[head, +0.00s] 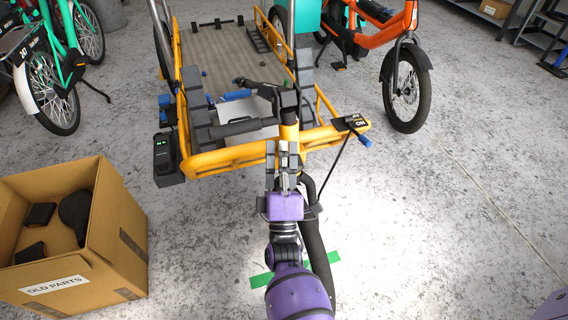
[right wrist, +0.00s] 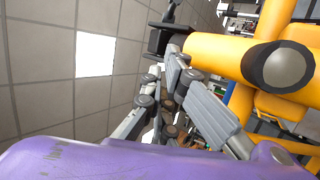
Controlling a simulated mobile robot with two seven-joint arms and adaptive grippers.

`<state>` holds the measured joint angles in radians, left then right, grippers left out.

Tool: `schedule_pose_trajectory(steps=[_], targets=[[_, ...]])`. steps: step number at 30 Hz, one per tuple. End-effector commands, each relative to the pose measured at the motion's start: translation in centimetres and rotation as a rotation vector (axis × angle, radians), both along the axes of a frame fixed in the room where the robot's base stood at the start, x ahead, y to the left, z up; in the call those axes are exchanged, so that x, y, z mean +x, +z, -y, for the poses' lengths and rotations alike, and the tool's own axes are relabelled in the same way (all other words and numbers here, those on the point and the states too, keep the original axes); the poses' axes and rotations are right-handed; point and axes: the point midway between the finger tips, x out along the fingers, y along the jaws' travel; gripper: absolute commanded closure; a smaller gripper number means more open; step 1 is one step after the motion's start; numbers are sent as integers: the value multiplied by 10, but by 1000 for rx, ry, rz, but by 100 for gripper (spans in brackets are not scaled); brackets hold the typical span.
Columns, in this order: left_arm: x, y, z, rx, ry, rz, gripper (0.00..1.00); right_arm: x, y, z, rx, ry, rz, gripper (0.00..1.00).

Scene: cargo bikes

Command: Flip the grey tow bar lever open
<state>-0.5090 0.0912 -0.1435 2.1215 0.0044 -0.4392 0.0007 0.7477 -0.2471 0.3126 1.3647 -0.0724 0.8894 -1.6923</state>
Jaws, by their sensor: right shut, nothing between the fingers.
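A yellow tow bar frame (head: 235,155) runs across the front of the cargo bed. A dark grey lever-like bar (head: 240,128) sticks out to the left from beside the upright yellow post; I take it for the lever, but its state is hard to tell. My right gripper (head: 284,152) is in front of the yellow frame, just below the post, shut and empty. In the right wrist view its grey fingers (right wrist: 178,85) are close to a yellow tube (right wrist: 215,60) with a dark round end; contact cannot be told. My left gripper is out of view.
A cardboard box (head: 125,215) marked "OLD PARTS" stands at the left. A black battery-like unit (head: 167,160) sits at the frame's left corner, and a blue-tipped handle (head: 364,141) at its right.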

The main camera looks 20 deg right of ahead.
Motion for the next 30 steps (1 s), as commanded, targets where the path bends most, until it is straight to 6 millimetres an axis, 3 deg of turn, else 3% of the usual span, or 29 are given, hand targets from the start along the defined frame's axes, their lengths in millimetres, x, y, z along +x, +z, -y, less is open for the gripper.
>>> schedule_pose_trajectory(steps=[6,9,15,30], targets=[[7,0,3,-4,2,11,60,37,28,10,-1,0,3,100],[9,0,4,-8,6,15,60,34,24,29,-4,-2,-2,100],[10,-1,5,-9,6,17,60,35,24,46,-2,0,-1,100],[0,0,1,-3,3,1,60,35,24,50,-5,5,-1,100]])
